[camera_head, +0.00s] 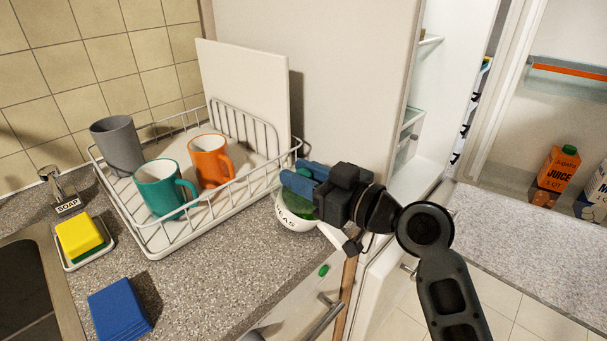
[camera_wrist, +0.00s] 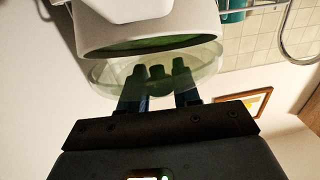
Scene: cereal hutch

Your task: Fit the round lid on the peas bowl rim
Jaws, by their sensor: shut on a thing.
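The white peas bowl (camera_head: 290,222) stands on the counter near its right edge, with green inside. In the wrist view the bowl (camera_wrist: 150,22) appears upside down, with its dark rim facing my fingers. My gripper (camera_head: 302,182) is over the bowl, its blue fingers shut on the green knob of the round, clear lid. The lid (camera_wrist: 108,76) shows in the wrist view, close to the rim and roughly in line with it. I cannot tell whether lid and rim touch. In the head view my gripper hides much of the lid and bowl.
A white dish rack (camera_head: 173,246) with several mugs and an upright white board (camera_head: 243,95) stands left of the bowl. A blue cloth stack (camera_head: 120,310) and a yellow sponge (camera_head: 78,235) are further left.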

